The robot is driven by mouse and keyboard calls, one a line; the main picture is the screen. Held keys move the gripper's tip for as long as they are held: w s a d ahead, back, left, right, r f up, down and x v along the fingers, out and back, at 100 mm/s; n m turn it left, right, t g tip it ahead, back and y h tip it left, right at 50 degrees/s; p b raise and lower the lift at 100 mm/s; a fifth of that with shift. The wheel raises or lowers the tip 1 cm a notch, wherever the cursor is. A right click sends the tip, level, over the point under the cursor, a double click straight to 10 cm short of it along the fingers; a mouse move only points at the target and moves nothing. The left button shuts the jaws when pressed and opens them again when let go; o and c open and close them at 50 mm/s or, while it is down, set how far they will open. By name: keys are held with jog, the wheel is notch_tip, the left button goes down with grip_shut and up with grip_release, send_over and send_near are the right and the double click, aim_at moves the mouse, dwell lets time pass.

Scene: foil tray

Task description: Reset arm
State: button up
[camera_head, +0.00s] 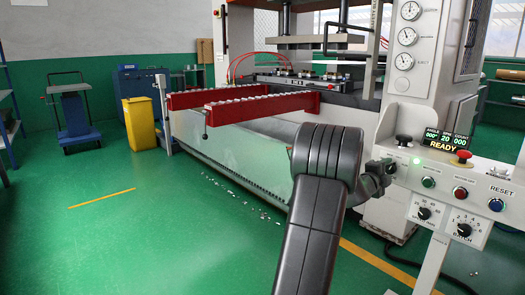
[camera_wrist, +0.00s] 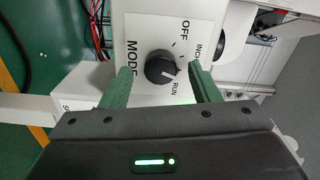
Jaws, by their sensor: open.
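My gripper (camera_wrist: 161,70) is open in the wrist view. Its two green fingers stand on either side of a black MODE knob (camera_wrist: 160,66) and seem apart from it. The knob sits on a white panel face (camera_wrist: 140,28) marked OFF, INCH and RUN; its pale pointer mark seems turned towards RUN. In the head view my arm reaches up to the left end of the control panel (camera_head: 470,178), and my gripper (camera_head: 388,170) is mostly hidden behind my wrist. The MODE knob cannot be made out there.
The panel carries a display (camera_head: 445,141) reading READY, a red mushroom button (camera_head: 461,157), a blue RESET button (camera_head: 496,204) and a BATCH knob (camera_head: 464,230). The press with red rails (camera_head: 262,106) stands behind.

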jog(key=shift+x, duration=0.9)
jog(key=shift+s+a+r+n+p, duration=0.1)
jog(key=shift+n+p, duration=0.4)
jog(key=shift+n, duration=0.1)
jog(key=shift+a+r+n+p, duration=0.1)
jog(key=shift+r+n+p, duration=0.05)
jog(key=shift+n+p, duration=0.4)
jog(key=n+p, duration=0.3)
jog(key=n, duration=0.2)
jog(key=n+p, duration=0.3)
jog(key=n, duration=0.1)
jog(key=n+p, duration=0.3)
jog(key=n, duration=0.1)
jog(key=shift+f+n, duration=0.1)
jog(key=shift+n, duration=0.15)
jog(key=shift+s+a+f, duration=0.15)
jog(key=shift+s+a, duration=0.2)
